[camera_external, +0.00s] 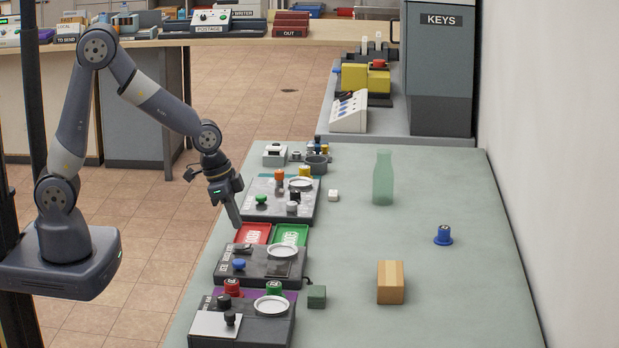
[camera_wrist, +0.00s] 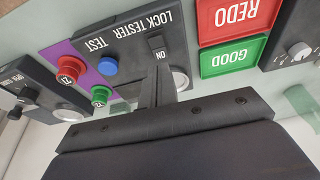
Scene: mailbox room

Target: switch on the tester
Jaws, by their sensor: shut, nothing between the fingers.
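The lock tester (camera_external: 262,262) is a dark box on the green-grey table, with a blue button (camera_external: 239,264), a dark switch (camera_external: 242,249) and a pale round dish (camera_external: 283,251). In the wrist view its panel reads "LOCK TESTER", with "TEST" by the blue button (camera_wrist: 107,66) and a dark rocker switch (camera_wrist: 157,43) marked "ON". I cannot tell which way the rocker is set. My gripper (camera_external: 238,225) is shut and empty, pointing down just above the tester's far edge. In the wrist view its fingertips (camera_wrist: 154,84) are close to the switch; contact cannot be told.
A red REDO tray (camera_external: 255,233) and a green GOOD tray (camera_external: 291,234) lie just beyond the tester. Dark boxes with knobs stand before and behind it. Red (camera_wrist: 70,70) and green (camera_wrist: 100,95) knobs sit on a purple strip.

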